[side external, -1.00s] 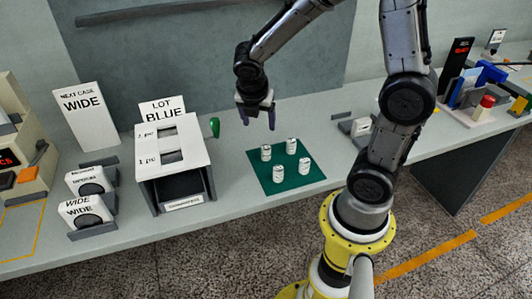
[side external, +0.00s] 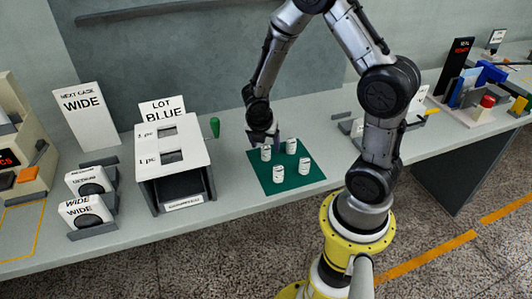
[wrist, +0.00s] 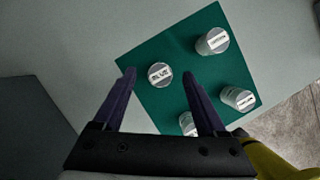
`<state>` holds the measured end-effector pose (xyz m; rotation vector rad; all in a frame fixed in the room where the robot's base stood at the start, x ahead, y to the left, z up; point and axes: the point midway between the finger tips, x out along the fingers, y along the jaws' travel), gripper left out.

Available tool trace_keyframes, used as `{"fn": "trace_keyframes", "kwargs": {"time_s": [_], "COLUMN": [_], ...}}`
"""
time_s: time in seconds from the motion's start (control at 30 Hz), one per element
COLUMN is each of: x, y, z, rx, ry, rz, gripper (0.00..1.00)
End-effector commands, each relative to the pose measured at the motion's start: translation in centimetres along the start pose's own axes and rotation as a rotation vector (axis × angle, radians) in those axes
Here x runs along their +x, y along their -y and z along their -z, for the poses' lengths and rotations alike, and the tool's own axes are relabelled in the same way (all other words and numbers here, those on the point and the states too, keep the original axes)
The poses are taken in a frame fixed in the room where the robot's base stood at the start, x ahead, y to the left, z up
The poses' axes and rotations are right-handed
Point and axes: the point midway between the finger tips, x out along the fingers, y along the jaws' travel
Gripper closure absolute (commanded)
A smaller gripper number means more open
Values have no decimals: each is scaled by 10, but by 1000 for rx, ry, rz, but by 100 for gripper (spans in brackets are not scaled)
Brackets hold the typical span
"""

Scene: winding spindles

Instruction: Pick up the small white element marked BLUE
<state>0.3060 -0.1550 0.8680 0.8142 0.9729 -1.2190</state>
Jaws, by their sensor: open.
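Several small white cylinders stand upright on a green mat (side external: 294,182). In the wrist view, the cylinder marked BLUE (wrist: 160,75) stands just ahead of my fingertips and roughly between them. In the side view, it appears to be the back-left cylinder (side external: 266,154), right beneath my gripper (side external: 264,140). My gripper, with purple fingers, is open and empty in the wrist view (wrist: 160,75), pointing down at the mat. The fingers do not appear to touch the cylinder.
Other white cylinders stand at the back right (side external: 291,146), front left (side external: 278,173) and front right (side external: 304,167) of the mat. A white-topped box (side external: 172,152) with a LOT BLUE sign (side external: 163,111) stands left. A green-handled item (side external: 215,126) is between box and mat.

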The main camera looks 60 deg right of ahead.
Motion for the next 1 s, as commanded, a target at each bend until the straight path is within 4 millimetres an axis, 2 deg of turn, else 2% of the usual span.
{"fn": "trace_keyframes", "kwargs": {"time_s": [0.03, 0.2, 0.47, 0.57, 0.9, 1.0], "x": [8, 24, 26, 26, 26, 26], "y": [2, 0, 0, 0, 0, 0], "z": [0, 0, 0, 0, 0, 0], "rx": [0, 1, 1, 1, 1, 1], "ry": [-2, 0, 0, 0, 0, 0], "rz": [4, 1, 0, 0, 0, 0], "gripper": [26, 26, 26, 40, 100, 100]}}
